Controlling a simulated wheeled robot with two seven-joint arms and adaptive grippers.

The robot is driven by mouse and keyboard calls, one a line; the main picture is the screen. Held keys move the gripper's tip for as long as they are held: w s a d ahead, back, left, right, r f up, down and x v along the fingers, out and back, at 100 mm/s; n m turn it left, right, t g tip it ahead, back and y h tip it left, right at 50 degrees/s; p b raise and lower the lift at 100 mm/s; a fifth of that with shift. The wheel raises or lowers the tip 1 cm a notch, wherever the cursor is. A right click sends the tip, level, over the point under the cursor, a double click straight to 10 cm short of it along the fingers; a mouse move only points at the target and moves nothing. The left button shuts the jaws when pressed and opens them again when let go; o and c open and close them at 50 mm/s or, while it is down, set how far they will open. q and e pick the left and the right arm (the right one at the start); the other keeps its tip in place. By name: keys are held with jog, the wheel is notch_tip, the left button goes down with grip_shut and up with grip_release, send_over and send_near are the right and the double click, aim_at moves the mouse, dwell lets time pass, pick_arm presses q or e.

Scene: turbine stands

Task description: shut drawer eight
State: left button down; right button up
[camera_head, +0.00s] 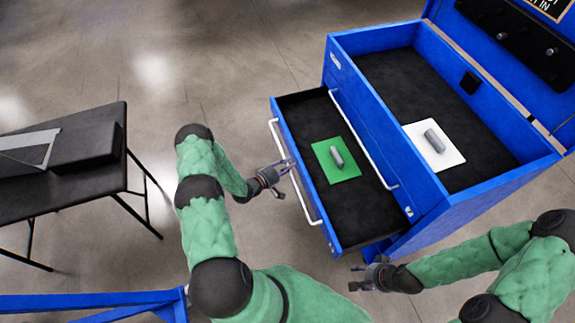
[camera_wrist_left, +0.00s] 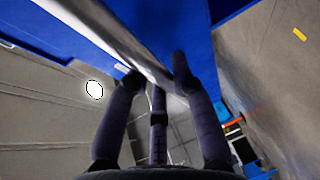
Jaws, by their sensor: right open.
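A blue drawer (camera_head: 304,113) with a dark lining stands pulled out from the blue cabinet (camera_head: 437,207); no number is readable on it. Its white bar handle (camera_head: 308,203) runs along the front. My left gripper (camera_head: 286,166) is at the middle of this handle. In the left wrist view my left gripper's fingers (camera_wrist_left: 157,72) sit on both sides of the handle (camera_wrist_left: 110,38) and look shut on it. My right gripper (camera_head: 357,278) is open and empty, near the drawer's lower end.
A green square with a grey cylinder (camera_head: 337,158) lies inside the drawer. A white square with another cylinder (camera_head: 434,143) lies in the cabinet's open top, under a raised blue lid (camera_head: 498,42). A black table (camera_head: 100,172) stands at left; bare floor lies between.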

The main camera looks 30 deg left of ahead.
pick_arm(q)
jog(key=shift+w+d, duration=0.1)
jog(key=w+d+b, duration=0.4)
jog(key=w+d, duration=0.2)
jog(key=w, duration=0.1)
jog(key=w+d+b, duration=0.4)
jog(key=w+d, duration=0.2)
jog(key=w, duration=0.1)
jog(key=w+d+b, duration=0.4)
jog(key=w+d, duration=0.2)
jog(key=w, duration=0.1)
jog(key=shift+w+d+f+b, duration=0.1)
jog(key=shift+w+d+b, duration=0.15)
jog(key=shift+b, duration=0.15)
jog(key=shift+r, duration=0.2)
jog(key=c, duration=1.3)
grip_release()
jog(key=shift+w+d, duration=0.1)
jog(key=shift+w, duration=0.05)
jog(key=shift+f, duration=0.1)
jog(key=v, duration=1.2)
